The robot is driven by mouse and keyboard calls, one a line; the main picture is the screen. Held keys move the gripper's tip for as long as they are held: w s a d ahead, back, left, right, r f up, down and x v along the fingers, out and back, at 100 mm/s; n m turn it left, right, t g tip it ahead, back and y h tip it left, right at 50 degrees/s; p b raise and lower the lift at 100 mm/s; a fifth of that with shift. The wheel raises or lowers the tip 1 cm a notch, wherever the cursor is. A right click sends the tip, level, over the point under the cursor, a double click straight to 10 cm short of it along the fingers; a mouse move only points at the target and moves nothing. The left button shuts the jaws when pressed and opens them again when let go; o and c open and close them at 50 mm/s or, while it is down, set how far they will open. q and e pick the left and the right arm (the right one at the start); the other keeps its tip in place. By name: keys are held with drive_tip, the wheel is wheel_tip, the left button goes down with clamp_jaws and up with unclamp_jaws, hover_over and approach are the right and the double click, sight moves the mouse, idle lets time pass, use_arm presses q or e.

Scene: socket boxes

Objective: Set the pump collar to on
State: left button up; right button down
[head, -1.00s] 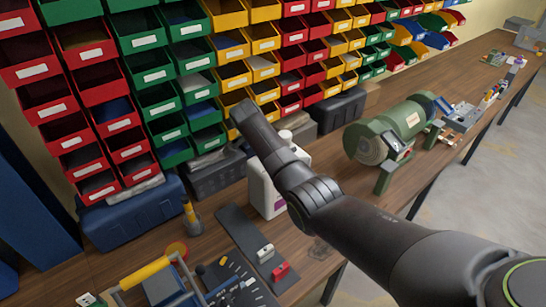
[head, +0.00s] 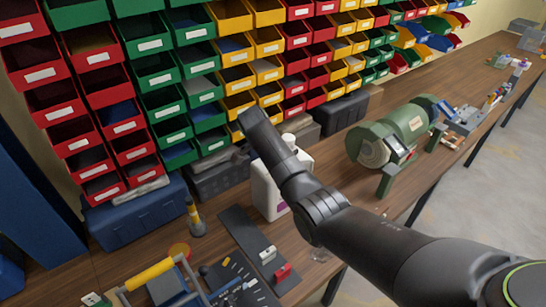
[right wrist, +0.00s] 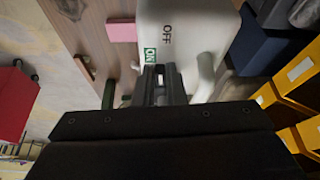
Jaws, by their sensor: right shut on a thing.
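The white pump bottle (head: 268,190) stands on the bench behind my right arm, its white top (head: 288,138) showing above the arm. In the right wrist view the white bottle (right wrist: 180,14) carries a dark OFF mark (right wrist: 167,35) and a green ON mark (right wrist: 150,57). My right gripper (right wrist: 160,72) has its fingers close together beside the ON mark, shut on the pump collar. The held part is mostly hidden between the fingers, so I cannot tell the collar's setting. My left gripper is not in view.
A green bench grinder (head: 400,135) stands right of the bottle. Bins in several colours, among them a yellow bin (head: 240,78), line the wall behind. A dark blue case (head: 135,212) and a dark plate (head: 242,232) with small switches lie to the left.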

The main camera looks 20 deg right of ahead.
drive_tip(key=shift+s+d+n+t+p, duration=0.3)
drive_tip(key=shift+s+n+p, duration=0.1)
drive_tip(key=shift+n, duration=0.3)
drive_tip(key=shift+s+d+n, duration=0.15)
drive_tip(key=shift+n, duration=0.35)
drive_tip(key=shift+s+d+r+n+t+y, duration=0.1)
drive_tip(key=shift+s+d+n+t+y, duration=0.35)
drive_tip(key=shift+n, duration=0.9)
drive_tip(key=shift+s+d+f+n+t+y, duration=0.15)
drive_tip(key=shift+d+n+y, duration=0.5)
drive_tip(key=shift+n, duration=0.65)
drive_tip(key=shift+s+d+r+n+t+y, duration=0.15)
drive_tip(key=shift+s+d+n+t+y, duration=0.35)
drive_tip(key=shift+n, duration=0.85)
drive_tip(key=shift+w+d, duration=0.1)
drive_tip(key=shift+w, duration=0.05)
drive_tip(key=c, duration=1.5)
unclamp_jaws()
